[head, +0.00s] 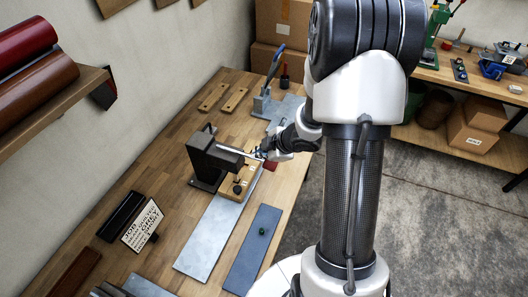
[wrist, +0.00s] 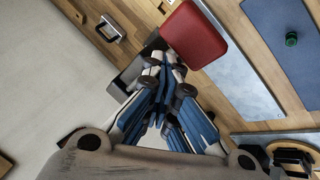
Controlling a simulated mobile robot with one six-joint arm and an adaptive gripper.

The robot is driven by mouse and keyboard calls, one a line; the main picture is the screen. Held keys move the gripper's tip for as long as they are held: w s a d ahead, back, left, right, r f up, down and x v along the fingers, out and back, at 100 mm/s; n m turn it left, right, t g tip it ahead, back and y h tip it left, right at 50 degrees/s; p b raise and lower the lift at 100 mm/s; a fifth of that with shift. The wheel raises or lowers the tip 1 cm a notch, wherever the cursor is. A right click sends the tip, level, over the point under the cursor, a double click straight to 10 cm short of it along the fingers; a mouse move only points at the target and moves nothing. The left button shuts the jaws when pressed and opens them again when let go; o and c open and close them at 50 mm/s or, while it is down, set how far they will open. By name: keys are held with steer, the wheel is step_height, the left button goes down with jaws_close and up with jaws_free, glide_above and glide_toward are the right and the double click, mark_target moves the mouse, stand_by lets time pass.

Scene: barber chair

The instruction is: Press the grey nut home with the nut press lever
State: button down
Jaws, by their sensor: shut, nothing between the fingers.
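The nut press (head: 205,160) is a dark block on the workbench. Its pale lever bar (head: 232,151) reaches right to my gripper (head: 264,153). A red pad, seemingly the lever's handle, shows just below the gripper and large in the wrist view (wrist: 195,35), beyond the fingertips. My gripper (wrist: 160,92) is shut and empty, close beside the red pad; I cannot tell whether they touch. A wooden block (head: 228,190) with small dark fittings sits at the press. I cannot make out the grey nut for certain; the press or gripper may hide it.
A grey metal plate (head: 205,245) lies in front of the press. A blue-grey mat (head: 250,262) beside it holds a green nut (head: 262,231). A job sign (head: 142,227) stands at left. A blue-handled tool (head: 274,68) stands behind, near two wooden strips (head: 233,100).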

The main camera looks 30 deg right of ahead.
steer(key=shift+w+a+r+p, duration=0.1)
steer(key=shift+w+r+p, duration=0.05)
steer(key=shift+r+p, duration=0.9)
steer(key=shift+w+a+r+p, duration=0.1)
steer(key=shift+r+p, duration=0.85)
steer(key=shift+p, duration=0.2)
steer(key=shift+r, duration=0.1)
steer(key=r+p, duration=0.4)
steer(key=p, duration=0.1)
steer(key=shift+w+a+r, duration=0.25)
steer(key=shift+w+r, duration=0.1)
